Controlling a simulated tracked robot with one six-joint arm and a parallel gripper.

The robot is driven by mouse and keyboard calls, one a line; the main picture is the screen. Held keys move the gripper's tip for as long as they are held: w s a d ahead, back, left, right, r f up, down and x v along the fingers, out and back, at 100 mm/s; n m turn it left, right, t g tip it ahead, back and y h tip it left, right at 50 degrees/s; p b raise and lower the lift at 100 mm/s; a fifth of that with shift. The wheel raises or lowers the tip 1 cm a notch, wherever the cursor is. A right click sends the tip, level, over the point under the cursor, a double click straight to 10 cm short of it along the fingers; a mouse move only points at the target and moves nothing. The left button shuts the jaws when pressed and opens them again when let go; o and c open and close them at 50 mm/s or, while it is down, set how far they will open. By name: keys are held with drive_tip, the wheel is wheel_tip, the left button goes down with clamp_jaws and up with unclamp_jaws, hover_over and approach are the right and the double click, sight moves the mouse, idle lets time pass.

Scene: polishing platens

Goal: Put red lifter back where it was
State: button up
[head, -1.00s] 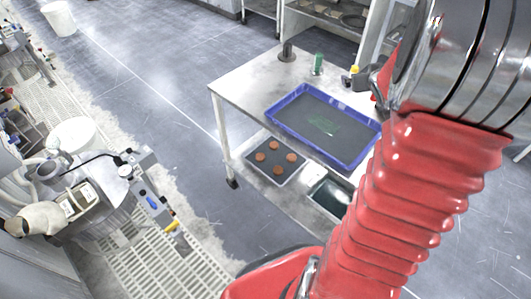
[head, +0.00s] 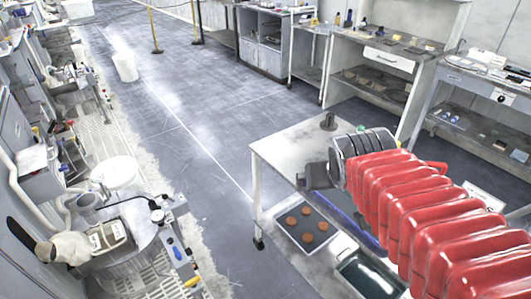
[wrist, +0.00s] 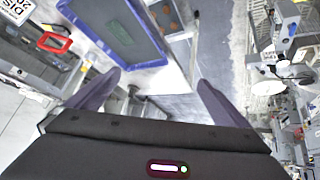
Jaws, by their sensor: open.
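A red, squarish loop (wrist: 55,42) shows at the upper left of the wrist view, beside a white sheet with a printed code. It may be the red lifter; its full shape is too small to tell. My gripper (wrist: 158,92) is open, with its two dark fingers wide apart and nothing between them. The red loop is apart from the fingers, beyond the left one. In the head view my gripper (head: 318,176) shows as a dark shape over the white table (head: 285,148), and my red arm hides much behind it.
A blue tray (wrist: 112,32) stands on the table. A flat tray with several brown discs (head: 308,226) and a dark-filled tray (head: 368,278) sit lower down. A machine with a round tub (head: 120,245) stands at the left. Open grey floor (head: 205,130) lies between.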

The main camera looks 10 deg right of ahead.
drive_tip(key=s+a+f+n+g+y, duration=0.1)
drive_tip(key=s+a+n+y, duration=0.1)
drive_tip(key=s+a, duration=0.7)
drive_tip(key=shift+a+y, duration=0.4)
drive_tip(key=shift+a, duration=0.3)
idle(0.3)
